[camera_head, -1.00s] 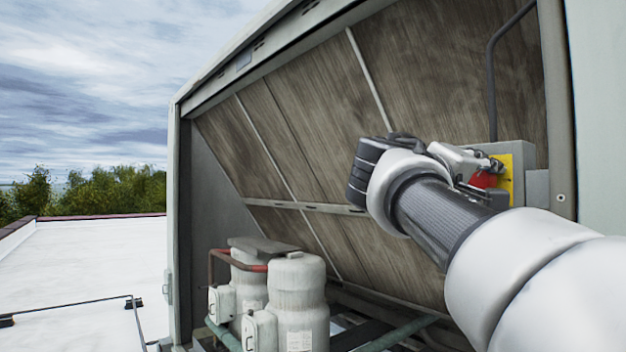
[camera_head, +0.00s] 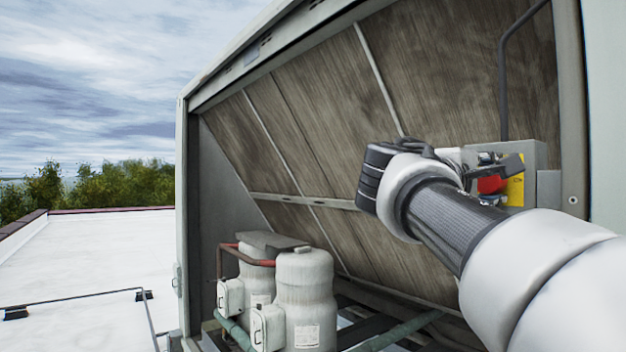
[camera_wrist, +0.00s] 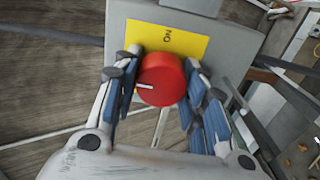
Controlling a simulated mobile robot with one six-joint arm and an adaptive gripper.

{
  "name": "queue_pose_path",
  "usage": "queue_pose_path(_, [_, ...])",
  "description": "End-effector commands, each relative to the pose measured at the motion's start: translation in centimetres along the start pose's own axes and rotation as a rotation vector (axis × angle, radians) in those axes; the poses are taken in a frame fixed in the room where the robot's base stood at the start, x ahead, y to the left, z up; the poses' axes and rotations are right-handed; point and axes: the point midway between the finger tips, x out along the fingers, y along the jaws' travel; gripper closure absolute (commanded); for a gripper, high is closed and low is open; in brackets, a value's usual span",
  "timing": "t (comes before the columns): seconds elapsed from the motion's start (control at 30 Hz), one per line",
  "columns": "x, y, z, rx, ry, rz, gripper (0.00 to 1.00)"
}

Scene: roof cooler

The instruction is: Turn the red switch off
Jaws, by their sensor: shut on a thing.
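The red switch (camera_wrist: 160,80) is a round knob on a yellow plate (camera_wrist: 185,40) in the wrist view. A short white mark on the knob points left in that view. The plate's lettering looks like an upside-down "ON". My gripper (camera_wrist: 163,60) has its blue-padded fingers on both sides of the knob, shut on it. In the head view, the red switch (camera_head: 491,185) shows partly between my fingers, in front of the yellow plate (camera_head: 516,192). My wrist and fingers hide part of it there.
The switch sits on a grey box (camera_head: 536,153) inside the open cooler housing, with a dark conduit (camera_head: 503,85) above. A housing post (camera_head: 572,100) stands close to the right. Two pale tanks (camera_head: 304,290) with pipes stand lower left. White roof (camera_head: 90,260) is open at far left.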

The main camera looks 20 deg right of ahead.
Motion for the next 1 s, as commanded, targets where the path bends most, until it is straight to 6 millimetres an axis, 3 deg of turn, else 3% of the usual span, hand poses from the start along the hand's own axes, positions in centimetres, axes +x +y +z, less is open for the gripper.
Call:
queue_pose_path(0.37, [-0.01, 0.04, -0.01, -0.002, 0.001, 0.001, 0.85])
queue_pose_path(0.4, [-0.01, 0.04, -0.01, -0.002, 0.001, 0.001, 0.59])
queue_pose_path(0.67, [0.0, 0.02, -0.01, -0.002, 0.0, 0.0, 0.42])
queue_pose_path(1.0, [-0.14, 0.0, -0.03, -0.002, 0.001, 0.0, 0.42])
